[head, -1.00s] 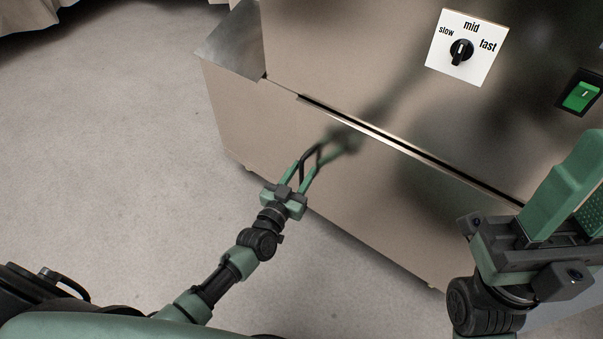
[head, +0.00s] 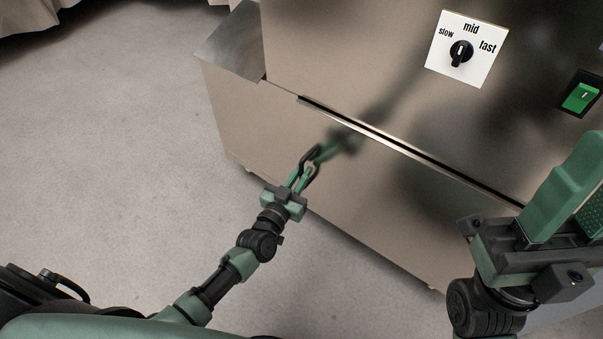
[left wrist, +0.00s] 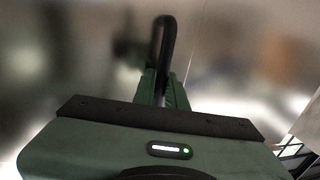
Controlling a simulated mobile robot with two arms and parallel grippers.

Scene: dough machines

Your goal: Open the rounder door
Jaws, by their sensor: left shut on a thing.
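The rounder is a brushed steel machine, and the panel below its dark slot looks like the rounder door (head: 390,220). A black loop handle (head: 312,155) stands out from this panel, and it also shows in the left wrist view (left wrist: 168,35). My left gripper (head: 303,178) is shut on the handle, its green fingers close together; they also show in the left wrist view (left wrist: 160,88). The panel looks closed, flush with the machine's front.
A speed dial (head: 461,52) marked slow, mid and fast is on the machine's upper front. A green switch (head: 582,96) is right of it. A sloped metal piece (head: 230,42) sticks out at the machine's left. The grey floor (head: 110,140) to the left is clear.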

